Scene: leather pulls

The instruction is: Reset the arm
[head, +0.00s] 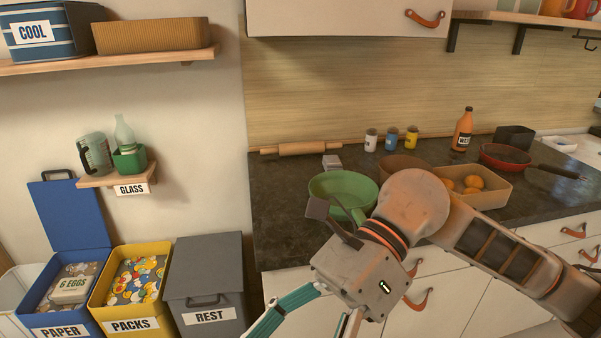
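My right arm (490,245) reaches in from the right, in front of the counter. Its gripper (345,285) is low in the middle of the head view, pointing down and to the left. Two teal-and-white finger parts spread from the gripper body, but the fingertips are cut off by the bottom edge. I cannot tell whether it is open or shut, and no held thing shows. The arm and gripper overlap the green bowl (335,187) and part of the tan tray (500,195) in the picture. My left gripper is not in view.
Bins labelled PAPER (62,331), PACKS (130,324) and REST (208,316) stand at lower left. The dark counter (285,220) also bears a rolling pin (300,147), shakers (390,138), an orange bottle (462,130) and a red pan (505,155). A GLASS shelf (100,181) juts out left.

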